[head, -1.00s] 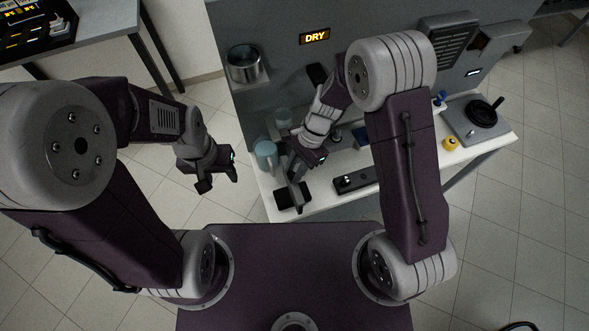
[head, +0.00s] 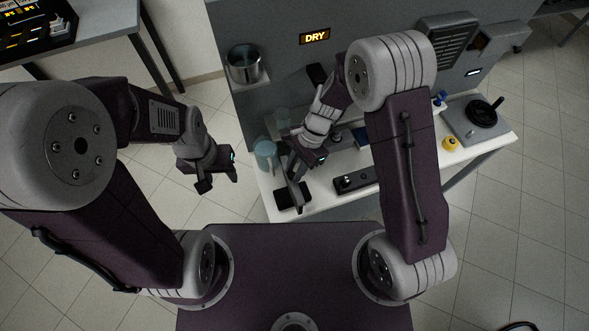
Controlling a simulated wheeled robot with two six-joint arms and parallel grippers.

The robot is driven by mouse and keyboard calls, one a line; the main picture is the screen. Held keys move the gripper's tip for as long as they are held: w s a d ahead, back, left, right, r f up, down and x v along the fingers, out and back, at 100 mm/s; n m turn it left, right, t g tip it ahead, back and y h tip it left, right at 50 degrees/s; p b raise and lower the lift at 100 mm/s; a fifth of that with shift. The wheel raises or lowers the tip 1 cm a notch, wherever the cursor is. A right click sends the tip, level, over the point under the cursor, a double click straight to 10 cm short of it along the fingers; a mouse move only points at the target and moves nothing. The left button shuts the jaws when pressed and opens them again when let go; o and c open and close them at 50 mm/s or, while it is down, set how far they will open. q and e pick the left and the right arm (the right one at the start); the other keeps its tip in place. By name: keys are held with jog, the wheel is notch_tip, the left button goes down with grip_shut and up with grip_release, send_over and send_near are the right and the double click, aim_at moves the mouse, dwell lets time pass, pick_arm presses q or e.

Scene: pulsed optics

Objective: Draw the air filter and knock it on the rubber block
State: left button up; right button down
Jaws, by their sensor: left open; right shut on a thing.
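My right gripper (head: 299,163) is over the left front of the white worktop, shut on a thin grey panel (head: 298,187) that seems to be the air filter. The fingers and wrist partly hide it. The panel slants down in front of the black rubber block (head: 286,201), near the worktop's front left corner. From this angle I cannot tell whether panel and block touch. My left gripper (head: 218,184) is open and empty, left of the worktop over the floor.
A pale blue mug (head: 265,153) stands just left of my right gripper. A black bar with a knob (head: 357,181) lies to the right. Further right are a yellow piece (head: 450,144) and a grey device with a black disc (head: 483,112).

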dwell(0.3)
notch_tip(320, 180, up, 3)
jog(key=p, duration=0.3)
jog(key=shift+f+b, duration=0.25)
jog(key=shift+b, duration=0.05)
